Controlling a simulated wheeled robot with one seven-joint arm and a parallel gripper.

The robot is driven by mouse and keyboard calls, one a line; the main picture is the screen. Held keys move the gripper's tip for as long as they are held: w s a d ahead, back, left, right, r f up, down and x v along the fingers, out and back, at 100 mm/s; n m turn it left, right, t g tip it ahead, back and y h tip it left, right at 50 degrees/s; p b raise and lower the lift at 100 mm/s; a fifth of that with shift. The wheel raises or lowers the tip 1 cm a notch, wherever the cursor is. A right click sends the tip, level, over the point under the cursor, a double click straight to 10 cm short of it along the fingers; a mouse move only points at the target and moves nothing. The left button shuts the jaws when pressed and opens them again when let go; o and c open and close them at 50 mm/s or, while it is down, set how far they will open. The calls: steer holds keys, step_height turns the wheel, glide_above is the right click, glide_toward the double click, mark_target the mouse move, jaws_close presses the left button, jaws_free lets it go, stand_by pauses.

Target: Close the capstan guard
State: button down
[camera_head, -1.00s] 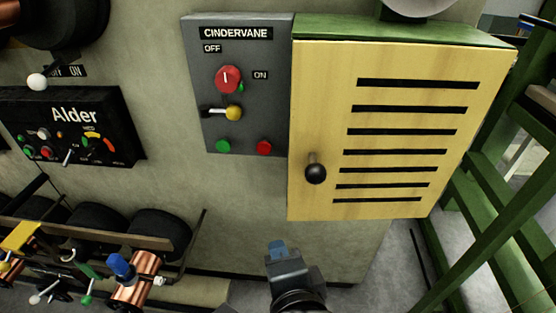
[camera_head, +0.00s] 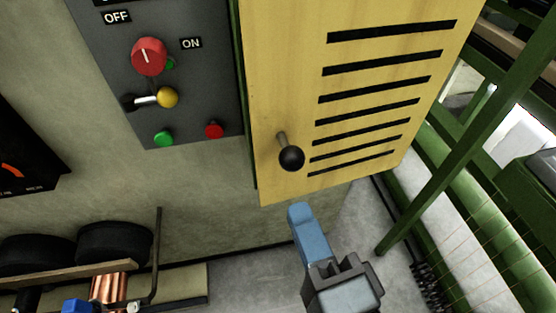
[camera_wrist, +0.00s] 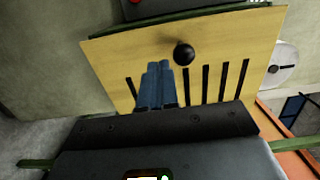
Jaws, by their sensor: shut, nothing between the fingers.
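The capstan guard is a yellow slotted panel (camera_head: 290,70) on a green housing, filling the upper middle of the head view. A dark green strip shows along its left edge; I cannot tell how far it stands from the housing. Its black ball knob (camera_head: 291,158) sticks out near the lower left corner. My gripper (camera_head: 300,212) has its blue fingers together, empty, and appears just below the knob. In the wrist view the fingers (camera_wrist: 158,68) point at the yellow panel (camera_wrist: 115,60), beside the knob (camera_wrist: 184,54). Contact with the panel cannot be made out.
A grey control panel (camera_head: 105,75) with a red dial, yellow-tipped lever and green and red buttons is left of the guard. Green framework (camera_head: 470,150) stands on the right. Dark rollers and a copper spool (camera_head: 108,290) are at lower left. Grey floor shows below.

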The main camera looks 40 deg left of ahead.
mark_target(271, 153)
steer(key=p+x, duration=0.1)
steer(key=x, duration=0.8)
steer(key=shift+d, duration=0.1)
steer(key=shift+p+x, duration=0.5)
steer(key=shift+x, duration=1.3)
steer(key=shift+r, duration=0.15)
steer(key=shift+s, duration=0.15)
